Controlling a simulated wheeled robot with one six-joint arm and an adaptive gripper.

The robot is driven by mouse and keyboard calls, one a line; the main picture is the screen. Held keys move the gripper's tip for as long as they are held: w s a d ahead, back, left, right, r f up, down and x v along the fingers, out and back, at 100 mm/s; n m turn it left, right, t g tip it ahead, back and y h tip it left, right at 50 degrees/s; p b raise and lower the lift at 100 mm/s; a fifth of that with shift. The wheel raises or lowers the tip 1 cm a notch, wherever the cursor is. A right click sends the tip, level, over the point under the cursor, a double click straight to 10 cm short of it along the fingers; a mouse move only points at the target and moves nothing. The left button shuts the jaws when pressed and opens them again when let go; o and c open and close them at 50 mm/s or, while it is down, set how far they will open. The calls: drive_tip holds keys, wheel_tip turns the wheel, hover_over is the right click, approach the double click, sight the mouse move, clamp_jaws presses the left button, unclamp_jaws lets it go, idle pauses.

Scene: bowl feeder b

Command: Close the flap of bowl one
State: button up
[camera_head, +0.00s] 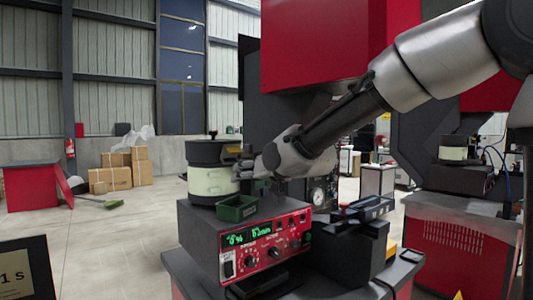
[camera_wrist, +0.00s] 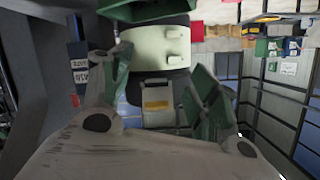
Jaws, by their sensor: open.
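A bowl feeder (camera_head: 214,182) with a cream band and black top stands on a grey control box at the centre-left of the head view. A dark flap-like part with a yellow mark (camera_head: 233,150) sits on its right side. In the wrist view the cream bowl body (camera_wrist: 155,47) is at the top. A grey plate with a yellow label (camera_wrist: 157,106), apparently the flap, lies below it between my fingers. My gripper (camera_head: 245,167) is open beside the bowl's right side. Its green-padded fingers also show in the wrist view (camera_wrist: 160,88). Contact with the flap cannot be told.
A small green tray (camera_head: 237,208) is just below my gripper, on the control box (camera_head: 262,243) with its red lit panel. A dark fixture (camera_head: 350,240) stands at its right. Another bowl feeder (camera_head: 454,150) is farther right. Open floor lies left.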

sight(236, 151)
wheel_tip(236, 151, up, 6)
drive_tip(key=n+t+y, duration=0.2)
drive_tip(key=n+t, duration=0.1)
drive_tip(key=n, duration=0.1)
drive_tip(key=x, duration=0.5)
drive_tip(key=d+x, duration=0.1)
drive_tip(key=x, duration=0.1)
drive_tip(key=shift+w+a+r, duration=0.15)
drive_tip(key=shift+w+a, duration=0.05)
drive_tip(key=shift+w, duration=0.45)
drive_tip(key=shift+c, duration=0.2)
drive_tip(key=c, duration=1)
